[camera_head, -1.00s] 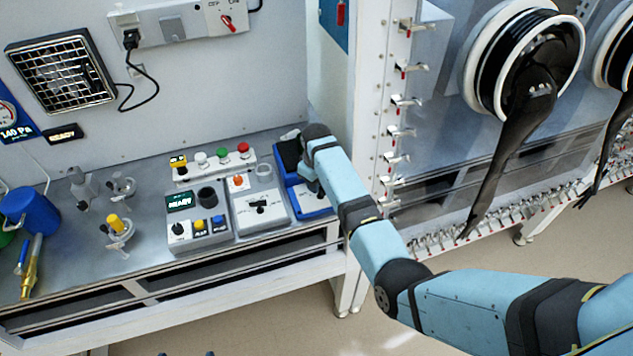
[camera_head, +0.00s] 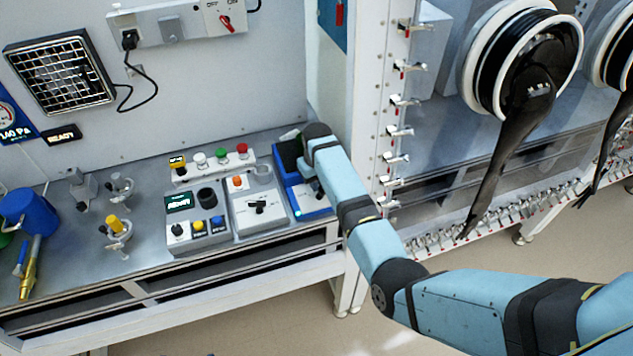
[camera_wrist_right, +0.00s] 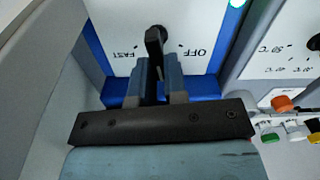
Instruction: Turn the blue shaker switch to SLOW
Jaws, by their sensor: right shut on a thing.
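The blue shaker (camera_head: 317,214) stands at the right end of the bench, partly hidden by my right arm. In the right wrist view its white panel (camera_wrist_right: 112,18) appears upside down, with FAST left and OFF right. The black switch (camera_wrist_right: 154,38) sits between these labels, its lower end running down between them. No SLOW label is visible; my gripper covers that part. My right gripper (camera_wrist_right: 158,72) is shut on the switch. A small light (camera_wrist_right: 237,3) glows on the panel, also in the head view. My left gripper is out of view.
Left of the shaker are a white unit with a black knob (camera_head: 257,207) and a grey box with several buttons (camera_head: 199,239). Behind them is a strip of coloured buttons (camera_head: 221,158). A white cabinet post (camera_head: 370,130) stands close right of my arm.

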